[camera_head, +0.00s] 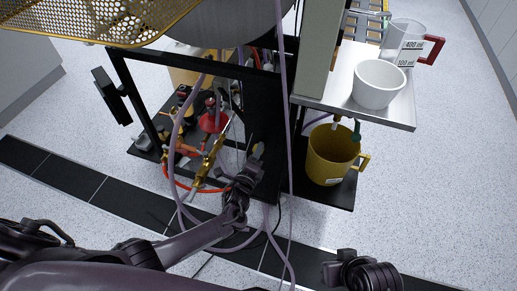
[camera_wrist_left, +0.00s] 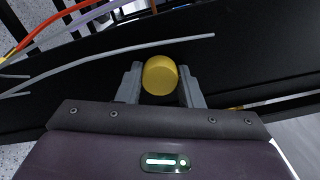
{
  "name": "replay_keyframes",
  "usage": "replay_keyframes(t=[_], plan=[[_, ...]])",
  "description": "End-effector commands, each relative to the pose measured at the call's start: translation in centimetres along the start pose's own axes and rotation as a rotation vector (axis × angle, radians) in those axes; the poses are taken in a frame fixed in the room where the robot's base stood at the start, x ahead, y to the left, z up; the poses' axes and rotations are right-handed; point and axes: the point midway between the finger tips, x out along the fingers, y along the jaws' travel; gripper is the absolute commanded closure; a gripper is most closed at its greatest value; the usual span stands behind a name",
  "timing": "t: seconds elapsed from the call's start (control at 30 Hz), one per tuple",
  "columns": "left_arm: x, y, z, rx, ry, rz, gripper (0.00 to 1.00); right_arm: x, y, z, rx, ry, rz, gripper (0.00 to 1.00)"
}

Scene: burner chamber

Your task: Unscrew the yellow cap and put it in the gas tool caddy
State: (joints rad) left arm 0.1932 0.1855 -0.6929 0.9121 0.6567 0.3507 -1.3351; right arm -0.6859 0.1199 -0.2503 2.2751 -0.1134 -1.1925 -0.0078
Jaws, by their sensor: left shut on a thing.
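The yellow cap (camera_wrist_left: 160,76) sits between the two grey fingers of my left gripper (camera_wrist_left: 159,88) in the left wrist view, with a dark panel behind it. My left gripper (camera_head: 257,153) is shut on the cap, near the front of the black cart in the head view. Whether the cap is still on its thread is hidden. A yellow bucket-like caddy (camera_head: 329,166) with a side handle stands on the cart's lower right shelf.
A steel shelf (camera_head: 397,110) above the caddy carries a white bowl (camera_head: 379,84) and a clear measuring jug (camera_head: 404,42). Purple hoses (camera_head: 286,130) hang in front of the cart. Brass and red gas fittings (camera_head: 208,160) lie left of my left gripper. Floor is open at right.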

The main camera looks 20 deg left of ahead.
Motion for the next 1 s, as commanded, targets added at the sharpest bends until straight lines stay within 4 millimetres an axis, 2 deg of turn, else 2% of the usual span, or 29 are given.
replay_keyframes(t=[0.17, 0.23, 0.6, 0.7, 1.0], plan=[[0.1, -0.1, 0.0, -0.017, -0.001, -0.002, 1.0, 0.1, 0.0, 0.0, 0.0, 0.0, 0.0, 1.0], [0.1, 0.0, -0.1, -0.09, -0.001, -0.002, 1.0, 0.2, 0.0, 0.1, 0.0, 0.0, 0.0, 1.0], [0.0, -0.1, -0.1, -0.868, -0.002, -0.003, 1.0, 1.1, 0.1, 0.5, 0.0, 0.0, 0.0, 1.0], [0.0, -0.1, -0.1, -0.983, -0.001, -0.001, 1.0, 1.1, 0.1, 0.5, 0.0, 0.0, 0.0, 1.0], [0.0, -0.1, -0.1, -1.016, 0.001, -0.001, 1.0, 1.1, 0.1, 0.5, 0.0, 0.0, 0.0, 1.0]])
